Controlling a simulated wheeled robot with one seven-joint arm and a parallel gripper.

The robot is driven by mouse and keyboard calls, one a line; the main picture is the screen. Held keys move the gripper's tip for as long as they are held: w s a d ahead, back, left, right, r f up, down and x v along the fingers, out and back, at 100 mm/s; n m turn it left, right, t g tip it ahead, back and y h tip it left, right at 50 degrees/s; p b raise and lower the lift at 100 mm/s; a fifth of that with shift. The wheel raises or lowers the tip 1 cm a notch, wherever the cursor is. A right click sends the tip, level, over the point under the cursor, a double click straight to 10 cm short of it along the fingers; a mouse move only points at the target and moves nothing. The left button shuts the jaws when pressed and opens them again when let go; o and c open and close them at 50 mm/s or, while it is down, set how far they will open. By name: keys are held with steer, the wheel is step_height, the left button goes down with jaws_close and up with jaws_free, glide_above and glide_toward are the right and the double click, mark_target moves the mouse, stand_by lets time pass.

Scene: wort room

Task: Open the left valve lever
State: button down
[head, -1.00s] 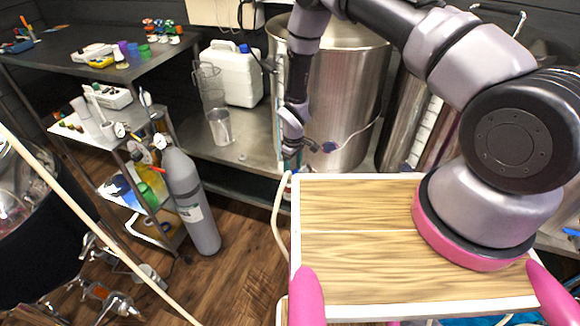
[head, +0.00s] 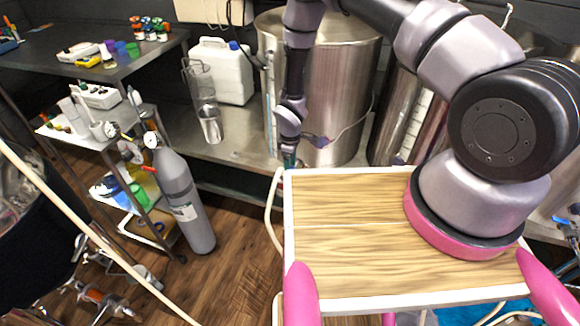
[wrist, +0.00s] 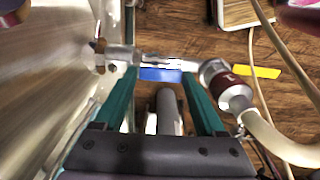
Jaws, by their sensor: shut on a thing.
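The blue valve lever (wrist: 160,75) lies crosswise between my fingertips in the wrist view, on a metal valve (wrist: 130,55) joined to the steel kettle wall at left. My gripper (wrist: 160,85), with teal fingers, is shut on this lever, one finger at each side of it. In the head view my gripper (head: 289,158) points down in front of the large steel kettle (head: 340,90); my arm and the angle hide the lever there.
A yellow lever (wrist: 257,71) and a dark red fitting (wrist: 228,87) with a pale hose (wrist: 278,142) are close at right. A grey gas cylinder (head: 184,200) stands left on the wooden floor. A white jug (head: 220,72) stands on the steel bench.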

jaws_free()
step_height(320, 180, up, 11)
stand_by(0.4)
steer(key=shift+f, duration=0.1)
